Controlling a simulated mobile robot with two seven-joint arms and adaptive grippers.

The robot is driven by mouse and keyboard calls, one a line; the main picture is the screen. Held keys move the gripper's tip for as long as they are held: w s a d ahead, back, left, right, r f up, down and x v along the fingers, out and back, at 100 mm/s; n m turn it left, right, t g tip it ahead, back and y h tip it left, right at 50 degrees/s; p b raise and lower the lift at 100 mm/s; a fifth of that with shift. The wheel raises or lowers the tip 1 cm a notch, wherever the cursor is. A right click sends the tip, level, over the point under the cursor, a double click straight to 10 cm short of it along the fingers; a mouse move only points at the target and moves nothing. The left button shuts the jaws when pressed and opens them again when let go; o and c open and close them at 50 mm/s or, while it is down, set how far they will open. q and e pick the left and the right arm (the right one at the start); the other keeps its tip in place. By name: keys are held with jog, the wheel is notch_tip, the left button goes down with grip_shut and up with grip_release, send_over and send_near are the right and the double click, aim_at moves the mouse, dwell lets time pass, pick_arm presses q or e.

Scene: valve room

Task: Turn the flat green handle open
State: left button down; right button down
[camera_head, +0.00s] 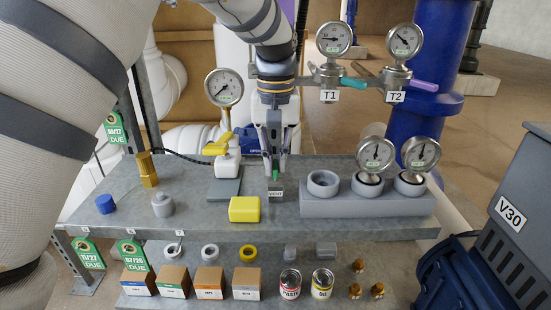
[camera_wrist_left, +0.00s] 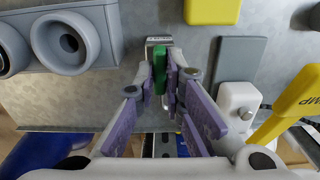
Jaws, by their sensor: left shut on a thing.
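The flat green handle (camera_head: 275,176) stands on the grey bench top, just behind a small block labelled VENT (camera_head: 275,193). In the left wrist view the green handle (camera_wrist_left: 159,72) shows between the purple-lined fingers. My left gripper (camera_head: 273,162) points down at the handle and is shut on it; the gripper also shows in the left wrist view (camera_wrist_left: 166,76). The fingers hide part of the handle and its base. My right gripper is in neither view.
A white valve with a yellow handle (camera_head: 218,146) and a gauge (camera_head: 224,87) stands close left of the gripper. A yellow block (camera_head: 244,210) lies in front. A grey socket block (camera_head: 340,206) is on the right. Gauges T1 (camera_head: 334,39) and T2 (camera_head: 404,41) stand behind right.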

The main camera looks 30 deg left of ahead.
aim_at(276, 164)
pick_arm(q)
jog(key=shift+n, duration=0.3)
jog(key=c, duration=1.7)
grip_release()
notch_tip(276, 164, up, 12)
